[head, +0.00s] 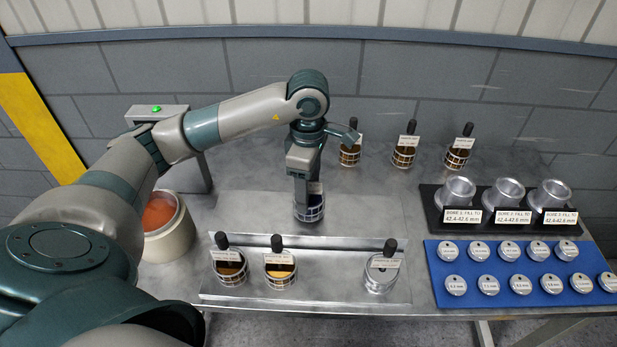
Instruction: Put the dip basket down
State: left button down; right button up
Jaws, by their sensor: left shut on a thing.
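My left arm reaches in from the left, and its gripper (303,193) points down over the table's middle. It is shut on a dip basket (309,212), a small round basket with a light grid wall. The gripper hides the basket's handle and much of its top. The basket is low, just behind the front metal tray (330,270); I cannot tell whether its bottom touches the surface. My right gripper is not in view.
Several similar baskets (404,155) stand at the back. Metal cups (502,196) and a blue mat (520,300) with discs lie right. An orange-filled pot (170,240) stands left.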

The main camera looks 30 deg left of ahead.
pick_arm(q)
jog(key=shift+f, duration=0.55)
jog(key=shift+w, duration=0.1)
jog(key=shift+f, duration=0.15)
jog(key=c, duration=0.6)
grip_release()
jog(key=shift+f, duration=0.1)
jog(key=shift+s, duration=0.2)
jog(key=shift+w+r, duration=0.1)
jog(key=shift+r, duration=0.1)
